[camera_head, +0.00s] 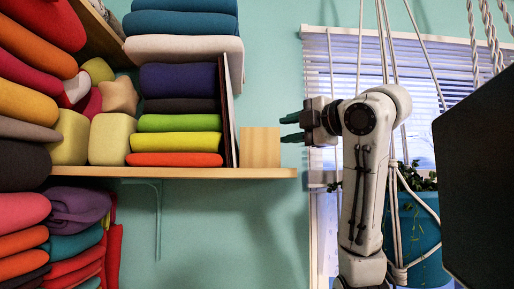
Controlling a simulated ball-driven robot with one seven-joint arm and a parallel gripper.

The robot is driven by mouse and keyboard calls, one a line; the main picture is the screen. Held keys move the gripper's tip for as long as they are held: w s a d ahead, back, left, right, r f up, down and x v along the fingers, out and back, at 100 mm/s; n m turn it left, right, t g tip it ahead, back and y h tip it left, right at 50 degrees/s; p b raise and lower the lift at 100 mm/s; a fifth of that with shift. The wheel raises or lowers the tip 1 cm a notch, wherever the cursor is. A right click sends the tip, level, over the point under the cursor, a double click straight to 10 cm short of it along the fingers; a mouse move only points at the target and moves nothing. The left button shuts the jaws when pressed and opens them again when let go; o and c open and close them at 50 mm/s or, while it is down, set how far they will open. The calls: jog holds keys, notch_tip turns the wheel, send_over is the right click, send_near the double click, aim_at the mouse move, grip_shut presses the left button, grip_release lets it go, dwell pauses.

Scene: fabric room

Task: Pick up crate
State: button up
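A small light-wood block-shaped crate (260,147) stands upright near the right end of the wooden shelf (210,173). Its plain front face shows; its inside is not visible. My gripper (291,128) is just right of the crate, level with its upper part, and points left. Its two dark fingers are apart, one above the other, with nothing seen between them. A small gap shows in the picture between the fingertips and the crate; depth is hard to judge.
Dark upright panels (229,110) stand close left of the crate, beside stacked folded fabrics (178,123). More fabrics fill the left. A hanging blue planter (413,240) with ropes is behind my arm. A large dark shape (480,180) blocks the right edge.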

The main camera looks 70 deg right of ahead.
jog(key=p+x, duration=0.3)
jog(key=x, duration=0.2)
jog(key=shift+w+d, duration=0.1)
jog(key=shift+w, duration=0.15)
jog(key=shift+w+d, duration=0.2)
jog(key=shift+w, duration=0.2)
jog(key=shift+c, duration=0.5)
grip_shut()
